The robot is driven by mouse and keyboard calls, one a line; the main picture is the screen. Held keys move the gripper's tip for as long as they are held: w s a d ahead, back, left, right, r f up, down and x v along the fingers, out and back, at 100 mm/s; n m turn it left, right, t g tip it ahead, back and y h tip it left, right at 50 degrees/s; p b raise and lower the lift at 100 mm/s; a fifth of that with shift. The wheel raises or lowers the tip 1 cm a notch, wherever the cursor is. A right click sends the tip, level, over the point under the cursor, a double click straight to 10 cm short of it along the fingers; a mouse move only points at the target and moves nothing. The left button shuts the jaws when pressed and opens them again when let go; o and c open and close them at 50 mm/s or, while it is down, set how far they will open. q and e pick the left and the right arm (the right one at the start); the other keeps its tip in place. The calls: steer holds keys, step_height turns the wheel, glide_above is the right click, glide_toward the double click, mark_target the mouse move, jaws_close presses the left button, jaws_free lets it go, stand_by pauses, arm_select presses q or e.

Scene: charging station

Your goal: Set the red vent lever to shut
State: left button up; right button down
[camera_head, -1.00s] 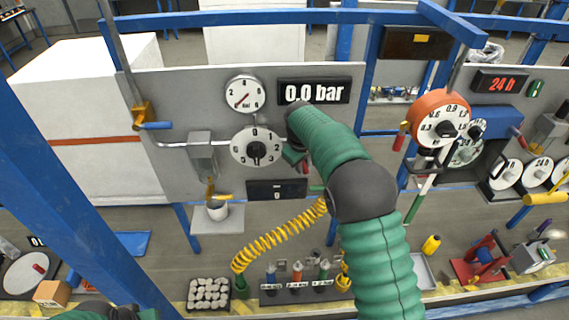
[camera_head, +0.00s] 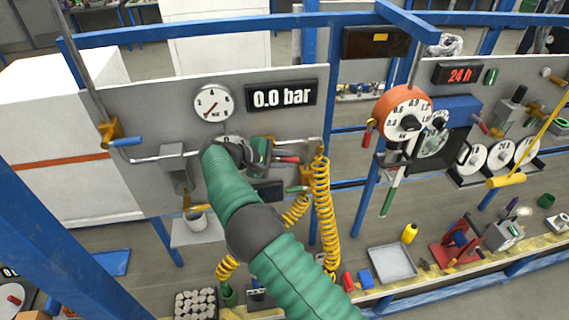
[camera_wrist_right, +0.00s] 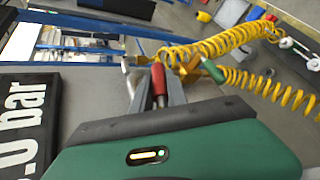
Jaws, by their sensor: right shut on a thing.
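The red vent lever (camera_head: 288,159) is on the grey panel, below and right of the 0.0 bar display. In the head view its red handle points right, close to the pipe line. The lever's pivot is mostly hidden. My left gripper is not in view.
The 0.0 bar display (camera_head: 281,95) and a round gauge (camera_head: 213,102) are above my right arm. Yellow coiled hoses (camera_head: 325,205) hang just right of the lever. A grey tray (camera_head: 391,263) lies on the bench below.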

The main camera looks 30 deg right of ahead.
steer(key=shift+r+n+h+b, duration=0.3)
steer(key=shift+h+b, duration=0.3)
steer(key=shift+h, duration=0.4)
steer(key=shift+r+h+b, duration=0.35)
steer(key=shift+h+b, duration=0.05)
steer(key=shift+h, duration=0.3)
steer(key=shift+d, duration=0.1)
steer(key=c, duration=1.6)
jaws_free()
steer(key=shift+o, duration=1.4)
steer(key=shift+w, duration=0.1)
